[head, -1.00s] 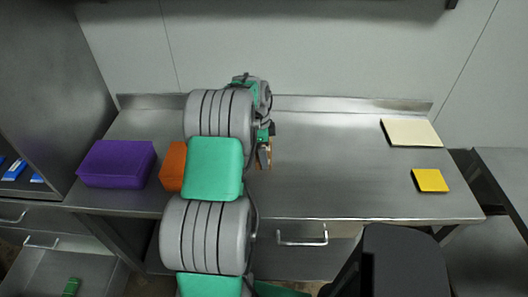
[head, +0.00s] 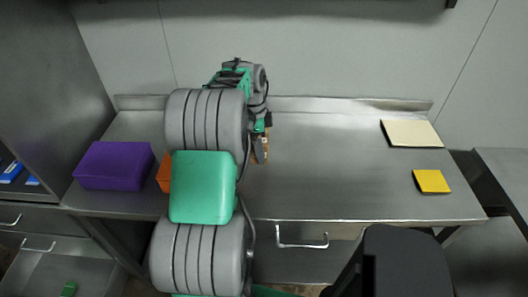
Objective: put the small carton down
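My gripper (head: 261,150) is low over the middle of the steel table (head: 330,170), mostly hidden behind my own arm. A small tan-brown patch (head: 267,146) shows right at its fingers. It may be the edge of the small carton, but too little shows to be sure. Whether the fingers are open or shut, and whether the patch touches the table, I cannot tell. An orange box (head: 164,174) stands on the table to the left, largely covered by my arm.
A purple box (head: 115,166) stands at the table's left end. A cream flat square (head: 411,133) and a yellow flat square (head: 431,181) lie at the right. The table between my gripper and the squares is clear. A low ledge (head: 350,105) runs along the back.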

